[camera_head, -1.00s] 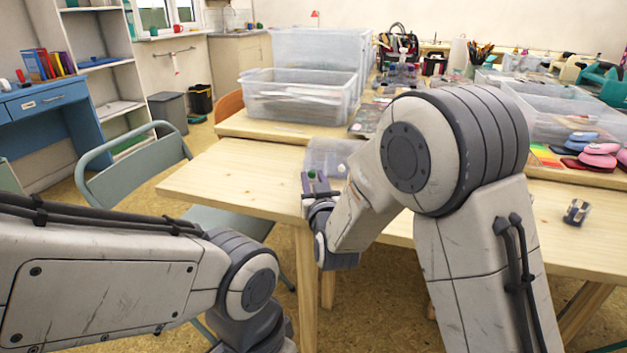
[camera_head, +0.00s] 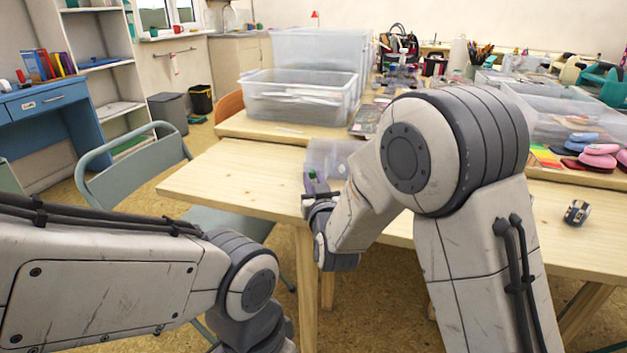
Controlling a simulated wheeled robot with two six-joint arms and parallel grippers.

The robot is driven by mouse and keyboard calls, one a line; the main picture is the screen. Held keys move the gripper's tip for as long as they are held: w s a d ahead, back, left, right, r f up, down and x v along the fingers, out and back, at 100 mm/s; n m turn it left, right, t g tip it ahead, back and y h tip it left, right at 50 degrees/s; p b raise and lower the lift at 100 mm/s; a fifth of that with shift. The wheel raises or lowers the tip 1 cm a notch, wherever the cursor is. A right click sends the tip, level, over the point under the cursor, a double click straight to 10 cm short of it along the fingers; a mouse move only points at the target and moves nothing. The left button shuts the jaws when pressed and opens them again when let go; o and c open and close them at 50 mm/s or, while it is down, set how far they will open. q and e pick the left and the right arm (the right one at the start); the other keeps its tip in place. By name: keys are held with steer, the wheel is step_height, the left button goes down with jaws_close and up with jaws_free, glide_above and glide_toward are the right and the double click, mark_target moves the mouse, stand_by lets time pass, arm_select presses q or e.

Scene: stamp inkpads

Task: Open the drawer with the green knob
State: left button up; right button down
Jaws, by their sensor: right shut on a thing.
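I cannot tell any gap at the drawer front from this view. My left arm shows at the lower left, but its gripper is out of view.
The light wooden table (camera_head: 230,185) is bare to the left of the box. Larger clear bins (camera_head: 300,98) stand behind it. Colored inkpads (camera_head: 598,155) and a small dark item (camera_head: 577,212) lie at the right. A grey-green chair (camera_head: 130,160) stands at the left.

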stand_by(0.8)
steer(key=shift+s+a, duration=0.1)
steer(key=shift+s, duration=0.55)
steer(key=shift+s+a, duration=0.1)
steer(key=shift+s, duration=0.25)
steer(key=shift+w+a, duration=0.1)
steer(key=c, duration=1)
jaws_free()
steer(key=shift+c, duration=0.2)
arm_select(q)
steer(key=shift+s+f, duration=0.2)
steer(key=shift+s, duration=0.25)
